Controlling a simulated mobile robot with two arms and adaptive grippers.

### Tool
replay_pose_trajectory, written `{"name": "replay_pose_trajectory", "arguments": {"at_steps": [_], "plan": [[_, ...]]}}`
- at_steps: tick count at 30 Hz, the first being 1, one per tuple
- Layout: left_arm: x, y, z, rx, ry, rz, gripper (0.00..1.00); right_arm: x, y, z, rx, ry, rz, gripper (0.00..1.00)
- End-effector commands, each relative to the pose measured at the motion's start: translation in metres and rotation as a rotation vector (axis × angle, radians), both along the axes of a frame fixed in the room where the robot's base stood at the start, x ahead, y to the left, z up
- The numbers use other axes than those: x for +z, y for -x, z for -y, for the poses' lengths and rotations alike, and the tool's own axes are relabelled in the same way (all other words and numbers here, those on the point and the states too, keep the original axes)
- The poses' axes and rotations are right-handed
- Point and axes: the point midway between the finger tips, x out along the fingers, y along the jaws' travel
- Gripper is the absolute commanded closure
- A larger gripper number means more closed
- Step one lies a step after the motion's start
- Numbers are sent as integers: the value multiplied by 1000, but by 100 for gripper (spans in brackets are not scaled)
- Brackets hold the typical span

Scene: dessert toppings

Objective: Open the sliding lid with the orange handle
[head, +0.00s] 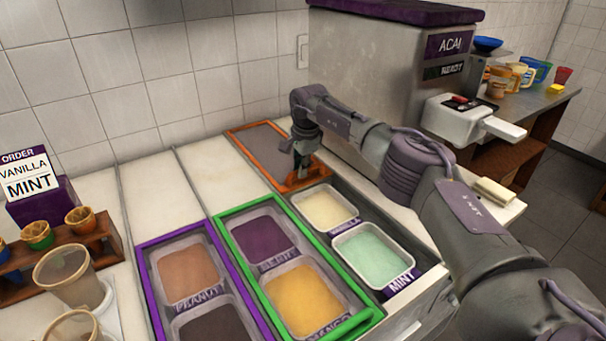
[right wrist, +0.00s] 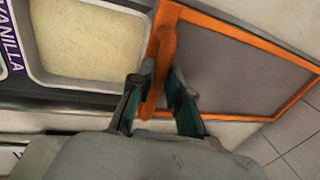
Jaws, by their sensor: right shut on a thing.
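The sliding lid (head: 262,148) has an orange frame and a grey panel. It lies toward the back of the counter, behind the vanilla tub (head: 325,208), and the vanilla and mint (head: 370,255) tubs are uncovered. Its orange handle (right wrist: 163,62) runs along the lid's near edge. My right gripper (head: 302,172) is at the handle; in the right wrist view its fingers (right wrist: 160,98) stand on both sides of the handle and grip it. The lid also shows in the right wrist view (right wrist: 222,66). My left gripper is not in view.
Green-framed tubs (head: 228,216) and purple-framed tubs (head: 142,250) stand left of the vanilla and mint tubs. The grey acai machine (head: 350,60) stands at the back right. A wooden holder with cups (head: 98,240) and an order sign (head: 28,175) are at the left.

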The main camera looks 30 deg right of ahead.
Motion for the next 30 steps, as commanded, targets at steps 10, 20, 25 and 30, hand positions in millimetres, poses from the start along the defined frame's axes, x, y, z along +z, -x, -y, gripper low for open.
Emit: {"name": "replay_pose_trajectory", "arguments": {"at_steps": [10, 20, 25, 30], "plan": [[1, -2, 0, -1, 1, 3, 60, 1, 0, 0, 0, 0, 0, 70], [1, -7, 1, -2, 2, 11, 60, 0, 0, 0, 0, 0, -1, 58], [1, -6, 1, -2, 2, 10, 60, 11, 2, 0, 0, 0, 1, 58], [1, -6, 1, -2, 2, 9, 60, 42, 8, 1, 0, 0, 3, 58]]}}
